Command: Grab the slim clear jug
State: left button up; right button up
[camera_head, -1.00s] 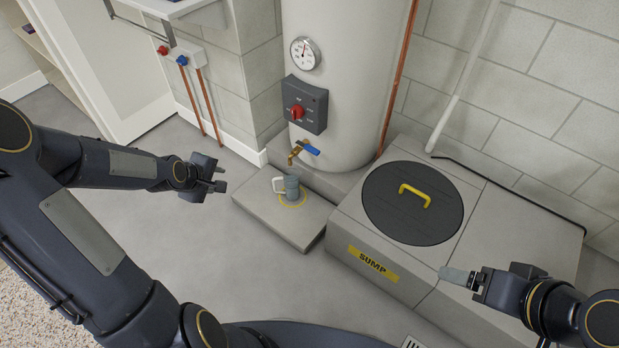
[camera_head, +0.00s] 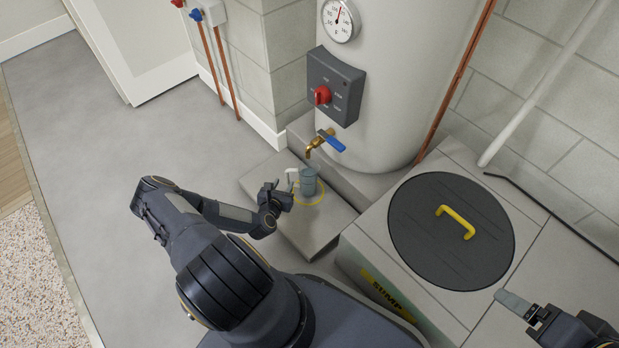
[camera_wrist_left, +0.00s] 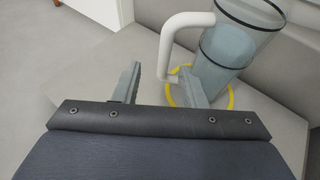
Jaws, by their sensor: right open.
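The slim clear jug (camera_head: 308,182) stands upright on the low grey slab, inside a painted yellow ring, below the brass tap. It is see-through bluish with dark rims and a white handle on its left side. My left gripper (camera_head: 284,193) is just left of the jug at handle side. In the left wrist view the jug (camera_wrist_left: 228,45) is at the upper right. There my left gripper (camera_wrist_left: 160,84) is open, its two fingers apart, with the white handle (camera_wrist_left: 168,45) at the tips; I cannot tell whether they touch. My right gripper (camera_head: 514,303) is empty over the sump box.
The slab (camera_head: 265,184) abuts the water heater (camera_head: 400,90), whose brass tap (camera_head: 318,140) with blue lever overhangs the jug. The sump box (camera_head: 360,245) with its round dark lid (camera_head: 420,215) stands at right. Open floor (camera_head: 90,150) lies to the left.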

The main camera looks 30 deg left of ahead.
aim_at(287, 181)
pick_arm(q)
jog(key=b+x, duration=0.1)
jog(key=x, duration=0.2)
jog(key=b+x, duration=0.1)
jog(key=x, duration=0.1)
jog(key=shift+w+d+f+b, duration=0.1)
jog(key=shift+w+f+b, duration=0.25)
jog(key=shift+w, duration=0.35)
grip_shut()
